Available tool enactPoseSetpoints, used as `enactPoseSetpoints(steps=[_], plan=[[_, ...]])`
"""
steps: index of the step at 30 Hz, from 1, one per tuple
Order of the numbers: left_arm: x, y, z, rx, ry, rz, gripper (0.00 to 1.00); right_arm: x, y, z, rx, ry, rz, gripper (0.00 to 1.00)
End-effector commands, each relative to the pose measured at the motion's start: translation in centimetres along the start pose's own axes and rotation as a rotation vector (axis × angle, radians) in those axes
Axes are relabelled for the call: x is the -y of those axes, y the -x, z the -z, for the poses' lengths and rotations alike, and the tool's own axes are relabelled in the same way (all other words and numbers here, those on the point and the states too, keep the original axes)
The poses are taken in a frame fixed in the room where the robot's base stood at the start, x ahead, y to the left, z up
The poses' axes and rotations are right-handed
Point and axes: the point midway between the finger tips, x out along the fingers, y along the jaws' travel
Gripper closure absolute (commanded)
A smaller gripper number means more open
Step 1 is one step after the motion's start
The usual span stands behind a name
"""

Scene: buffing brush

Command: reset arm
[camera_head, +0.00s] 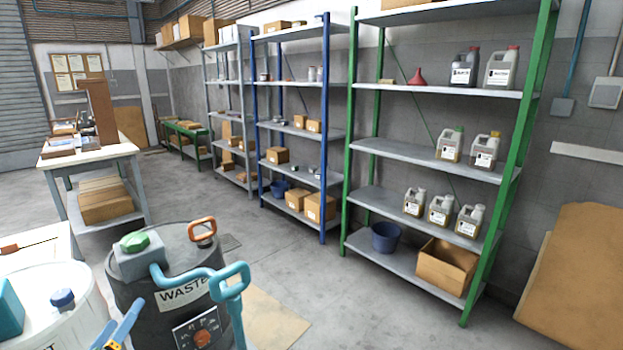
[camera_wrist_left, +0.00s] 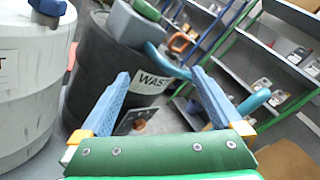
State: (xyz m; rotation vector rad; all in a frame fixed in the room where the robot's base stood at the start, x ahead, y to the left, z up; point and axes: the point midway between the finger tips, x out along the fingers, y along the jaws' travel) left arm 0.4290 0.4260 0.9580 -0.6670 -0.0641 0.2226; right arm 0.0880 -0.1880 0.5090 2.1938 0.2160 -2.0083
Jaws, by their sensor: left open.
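My left gripper (camera_head: 124,318) is at the bottom left of the head view, its blue fingers only partly in the picture. In the left wrist view my left gripper (camera_wrist_left: 160,76) shows two blue fingers spread wide, with nothing between them. Beyond its fingers stands a dark drum labelled WASTE (camera_wrist_left: 98,72). The dark drum (camera_head: 140,298) also shows in the head view, with a green cap, an orange handle and a teal curved pipe (camera_head: 190,273) on top. My right gripper is not in either view.
A white drum (camera_head: 60,318) with a blue cap stands at the lower left, close to my left gripper. A green-framed shelf (camera_head: 400,148) holds jugs, a blue bucket (camera_head: 386,237) and a cardboard box (camera_head: 446,266). A white table (camera_head: 90,155) is at the left. The middle floor is clear.

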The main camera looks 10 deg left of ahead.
Motion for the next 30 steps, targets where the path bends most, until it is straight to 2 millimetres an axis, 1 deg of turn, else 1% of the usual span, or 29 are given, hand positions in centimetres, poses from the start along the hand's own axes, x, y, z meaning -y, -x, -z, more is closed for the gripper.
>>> enactPoseSetpoints(steps=[2, 5, 6, 8, 9, 11, 12, 14, 15, 17, 18, 21, 23, 24, 26, 27, 30], plan=[[-0.7, 0.9, 1.9, 0.012, 0.194, -0.080, 0.00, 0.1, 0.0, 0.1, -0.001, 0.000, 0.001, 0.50], [-2.0, 2.7, 5.2, 0.031, 0.506, -0.229, 0.00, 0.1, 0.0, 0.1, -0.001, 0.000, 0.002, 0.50], [-2.4, 3.6, 6.7, 0.038, 0.636, -0.298, 0.00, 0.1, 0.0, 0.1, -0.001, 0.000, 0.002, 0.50], [-2.9, 5.2, 9.2, 0.048, 0.817, -0.406, 0.00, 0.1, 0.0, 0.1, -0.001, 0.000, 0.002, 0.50], [-3.0, 6.4, 10.8, 0.054, 0.931, -0.478, 0.00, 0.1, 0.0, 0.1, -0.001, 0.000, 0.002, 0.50], [-3.1, 8.2, 13.3, 0.063, 1.090, -0.591, 0.00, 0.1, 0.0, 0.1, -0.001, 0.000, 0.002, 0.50], [-2.9, 9.6, 15.0, 0.068, 1.186, -0.667, 0.00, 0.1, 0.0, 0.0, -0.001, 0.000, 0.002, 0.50], [-2.5, 11.6, 17.3, 0.076, 1.316, -0.782, 0.00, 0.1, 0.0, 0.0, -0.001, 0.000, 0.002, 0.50], [-2.0, 12.9, 18.7, 0.081, 1.395, -0.857, 0.00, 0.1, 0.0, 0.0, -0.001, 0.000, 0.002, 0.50], [-1.2, 15.0, 20.7, 0.088, 1.498, -0.968, 0.00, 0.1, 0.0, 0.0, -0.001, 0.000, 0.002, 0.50], [-0.5, 16.3, 21.9, 0.091, 1.558, -1.042, 0.00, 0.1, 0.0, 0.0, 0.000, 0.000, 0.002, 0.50], [1.4, 19.5, 24.3, 0.101, 1.681, -1.218, 0.00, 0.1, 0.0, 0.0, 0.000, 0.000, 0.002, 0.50], [2.6, 21.4, 25.5, 0.107, 1.740, -1.321, 0.00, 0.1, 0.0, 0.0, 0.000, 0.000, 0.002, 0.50], [3.5, 22.7, 26.2, 0.109, 1.772, -1.390, 0.00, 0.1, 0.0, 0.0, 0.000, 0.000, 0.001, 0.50], [4.8, 24.5, 27.0, 0.113, 1.815, -1.492, 0.00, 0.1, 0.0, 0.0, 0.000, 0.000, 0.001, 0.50], [4.6, 24.8, 27.9, 0.122, 1.816, -1.525, 0.00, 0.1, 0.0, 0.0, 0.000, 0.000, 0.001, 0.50], [2.6, 24.4, 30.4, 0.130, 1.794, -1.539, 0.00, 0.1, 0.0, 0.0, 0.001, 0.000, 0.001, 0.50]])
